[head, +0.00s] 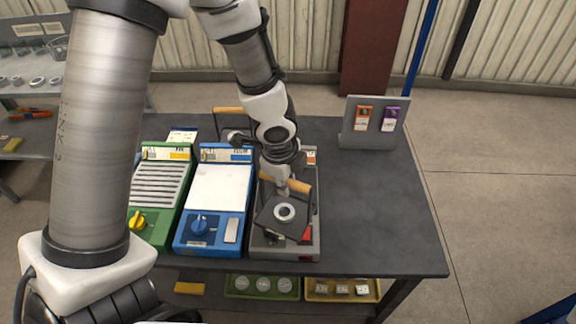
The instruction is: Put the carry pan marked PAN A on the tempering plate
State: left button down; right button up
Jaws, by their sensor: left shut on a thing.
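A dark carry pan (267,219) with a wooden handle (299,187) and a metal ring (284,211) in it is at the grey unit (285,254), the rightmost of three on the bench. My left gripper (286,188) comes down from above and is shut on the pan's handle. The pan looks tilted in the picture; I cannot tell whether it touches the unit. Its marking is not readable. Another wooden handle (228,110) shows behind the blue unit, its pan mostly hidden. No label lets me tell which unit is the tempering plate. My right gripper is not in view.
The blue unit (218,184) has a bare white top, and the green unit (160,184) has a ribbed one. A grey stand (368,142) with two small tags is at the back right. The dark bench top (370,210) is clear on the right. Green and yellow trays (343,299) lie below.

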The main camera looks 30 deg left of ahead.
pick_arm(q)
jog(key=w+a+f+p, duration=0.4)
jog(key=w+a+p, duration=0.1)
jog(key=w, duration=0.6)
jog(key=shift+a+f+p, duration=0.35)
jog(key=shift+a+f, duration=0.05)
jog(key=shift+a, duration=0.45)
jog(key=shift+f, duration=0.1)
jog(key=c, duration=1)
grip_release()
jog(key=shift+c, duration=0.2)
